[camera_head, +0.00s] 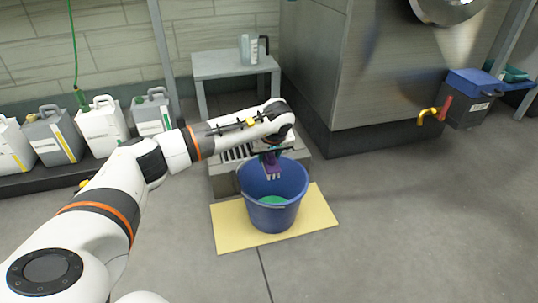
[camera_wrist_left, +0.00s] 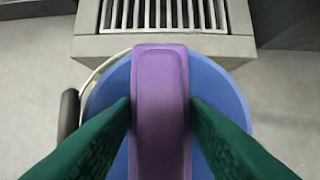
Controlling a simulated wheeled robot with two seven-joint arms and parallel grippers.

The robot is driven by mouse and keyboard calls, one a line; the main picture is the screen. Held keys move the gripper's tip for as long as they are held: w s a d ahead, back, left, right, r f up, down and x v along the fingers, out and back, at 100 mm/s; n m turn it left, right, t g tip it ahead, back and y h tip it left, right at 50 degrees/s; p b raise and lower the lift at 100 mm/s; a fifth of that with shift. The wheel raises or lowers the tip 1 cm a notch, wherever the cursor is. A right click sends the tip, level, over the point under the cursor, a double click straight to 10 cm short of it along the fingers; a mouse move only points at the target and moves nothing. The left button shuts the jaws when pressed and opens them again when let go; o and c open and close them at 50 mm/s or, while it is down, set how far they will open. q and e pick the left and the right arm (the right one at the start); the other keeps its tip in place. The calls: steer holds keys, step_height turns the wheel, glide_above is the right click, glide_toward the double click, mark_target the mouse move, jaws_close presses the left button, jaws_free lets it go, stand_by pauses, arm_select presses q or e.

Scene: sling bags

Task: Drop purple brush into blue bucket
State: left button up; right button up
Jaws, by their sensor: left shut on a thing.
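The blue bucket (camera_head: 272,212) stands upright on a yellow mat, with something green at its bottom. My left gripper (camera_head: 270,155) is over the bucket's back rim area and is shut on the purple brush (camera_head: 271,165). The brush hangs with its pale lower end at the bucket's mouth. In the left wrist view the green fingers (camera_wrist_left: 160,120) press on both sides of the purple brush (camera_wrist_left: 160,95), with the blue bucket (camera_wrist_left: 225,110) below and around it. My right gripper is not in view.
The yellow mat (camera_head: 230,228) lies on the grey floor. A grated block (camera_wrist_left: 165,40) stands just behind the bucket. A small grey table (camera_head: 230,65) holds a jug. Several canisters (camera_head: 100,125) line the left wall. Floor to the right is clear.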

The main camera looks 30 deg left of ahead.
arm_select(q)
steer(key=o, duration=1.1)
steer(key=shift+o, duration=0.2)
steer(key=p+v, duration=0.7)
steer(key=v, duration=0.5)
steer(key=shift+p, duration=0.35)
